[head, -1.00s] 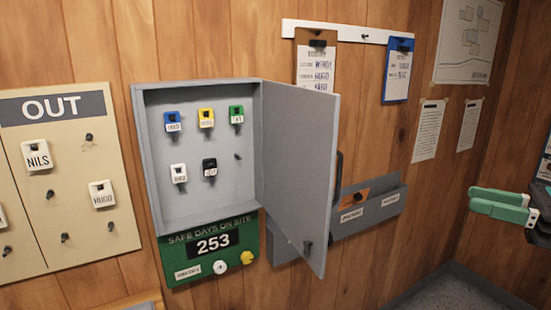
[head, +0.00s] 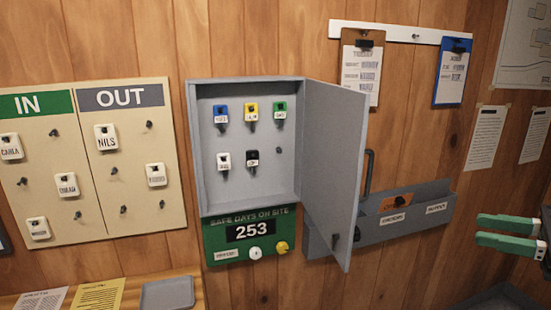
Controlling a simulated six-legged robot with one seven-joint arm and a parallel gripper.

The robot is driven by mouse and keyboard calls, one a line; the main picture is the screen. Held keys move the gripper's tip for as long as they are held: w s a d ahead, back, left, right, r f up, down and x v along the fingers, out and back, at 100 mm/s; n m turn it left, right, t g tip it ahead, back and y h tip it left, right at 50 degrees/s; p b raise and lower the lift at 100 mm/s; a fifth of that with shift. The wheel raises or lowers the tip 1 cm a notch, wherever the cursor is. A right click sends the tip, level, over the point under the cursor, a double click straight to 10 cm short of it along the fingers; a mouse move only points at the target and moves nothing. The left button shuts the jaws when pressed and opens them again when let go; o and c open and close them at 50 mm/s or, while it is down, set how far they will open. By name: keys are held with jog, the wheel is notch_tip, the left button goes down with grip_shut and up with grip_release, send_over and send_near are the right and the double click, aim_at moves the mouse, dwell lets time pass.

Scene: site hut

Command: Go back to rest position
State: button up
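My gripper (head: 508,232) is at the right edge of the head view, with two green fingers pointing left. The fingers are apart with a gap between them, and nothing shows in the gap. It is clear of the wall, to the right of the open grey key cabinet (head: 192,140). The rest of my arm is mostly cut off by the picture's edge.
The cabinet door (head: 330,170) stands open, sticking out from the wall. Tagged keys hang inside. The IN/OUT board (head: 95,200) is on the left, above a shelf with papers and a grey tray (head: 168,294). A grey wall pocket (head: 375,232) and clipboards (head: 362,70) hang on the right.

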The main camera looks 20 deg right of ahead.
jog(key=w+a+f+n+g+h, duration=0.2)
jog(key=a+f+n, duration=0.4)
jog(key=a+n, duration=0.3)
jog(key=w+a+f+n+g+h, duration=0.3)
jog(key=w+a+f+n, duration=0.1)
jog(key=a+f+n, duration=0.3)
jog(key=w+a+f+n+g+h, duration=0.3)
jog(key=a+f+n, duration=0.4)
jog(key=a+n, duration=0.4)
jog(key=a, duration=0.2)
jog(key=shift+w+a+n, duration=0.3)
jog(key=shift+a+n, duration=0.1)
jog(key=shift+s, duration=0.1)
